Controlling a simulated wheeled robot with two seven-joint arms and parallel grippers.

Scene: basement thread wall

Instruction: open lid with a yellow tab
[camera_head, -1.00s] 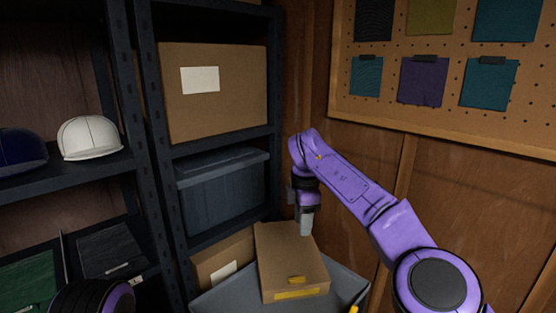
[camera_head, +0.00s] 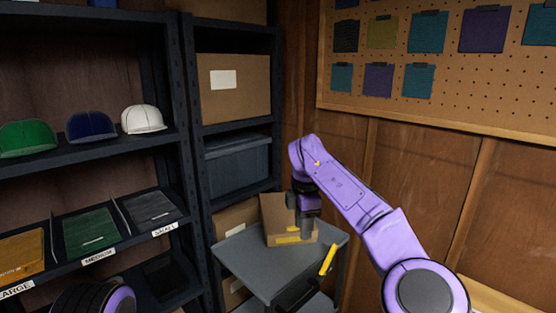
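A brown cardboard box (camera_head: 274,214) sits on the grey cart top. A small yellow tab (camera_head: 293,229) shows near its front edge, above a yellow strip (camera_head: 289,240) on the front face. My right gripper (camera_head: 307,238) points down over the right side of the box, just right of the yellow tab. I cannot tell whether it touches the box or whether its fingers are apart. A dark and purple part of my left arm shows at the bottom left; its gripper is out of view.
The grey cart (camera_head: 238,252) has bare top left of the box. A yellow bar-like thing (camera_head: 328,260) is at its right front. Shelves with caps, folded cloth, a dark bin (camera_head: 237,165) and a large carton (camera_head: 233,88) stand left. A pegboard (camera_head: 470,85) hangs right.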

